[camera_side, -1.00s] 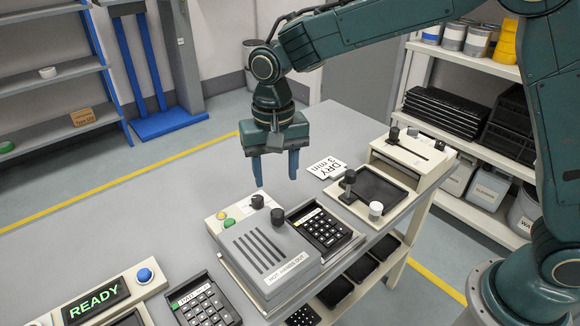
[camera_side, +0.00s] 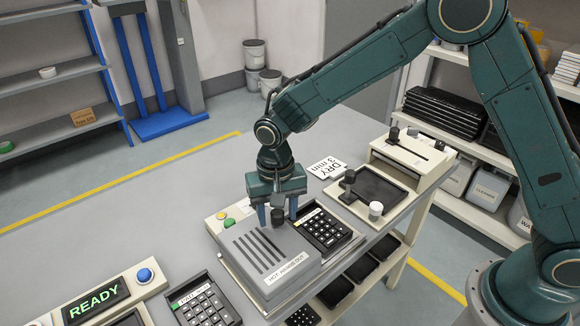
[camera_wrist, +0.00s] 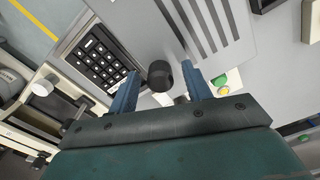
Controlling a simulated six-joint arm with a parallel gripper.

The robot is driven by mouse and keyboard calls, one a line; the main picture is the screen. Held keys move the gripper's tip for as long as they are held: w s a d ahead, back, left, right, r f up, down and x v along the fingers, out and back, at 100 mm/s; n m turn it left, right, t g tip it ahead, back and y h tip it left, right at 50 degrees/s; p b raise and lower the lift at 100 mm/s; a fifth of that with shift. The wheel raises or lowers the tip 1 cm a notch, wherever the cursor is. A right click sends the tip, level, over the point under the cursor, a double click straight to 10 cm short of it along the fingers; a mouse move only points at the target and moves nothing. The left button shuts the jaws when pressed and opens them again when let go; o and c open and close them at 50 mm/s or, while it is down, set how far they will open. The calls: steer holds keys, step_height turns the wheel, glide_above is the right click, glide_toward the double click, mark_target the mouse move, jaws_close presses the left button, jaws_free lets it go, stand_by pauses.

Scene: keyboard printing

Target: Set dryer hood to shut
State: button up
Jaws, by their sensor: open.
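The dryer hood (camera_side: 265,255) is a grey slotted box with a "HOT HANDS OUT" label, on the left part of its cream base. It does not cover the keypad (camera_side: 323,230) beside it on the right. The hood's black knob (camera_side: 279,219) stands at its back edge. My gripper (camera_side: 278,222) is open and low over the hood, with its blue fingers on either side of the knob. In the wrist view the knob (camera_wrist: 160,74) shows between the fingertips (camera_wrist: 160,68), with gaps on both sides. The hood's slots (camera_wrist: 205,25) show too.
Green and yellow buttons (camera_side: 228,222) sit behind the hood. A black tray with knobs (camera_side: 378,187) and a cream slotted unit (camera_side: 412,155) stand to the right. Another keypad (camera_side: 205,300) and a READY display (camera_side: 95,298) are at front left. The table's back left is clear.

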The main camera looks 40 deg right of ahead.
jaws_close()
steer(key=d, duration=1.5)
steer(key=shift+d, duration=0.3)
steer(key=shift+c, duration=0.2)
jaws_free()
steer(key=shift+d, duration=0.1)
steer(key=shift+o, duration=0.2)
steer(key=shift+r, duration=0.15)
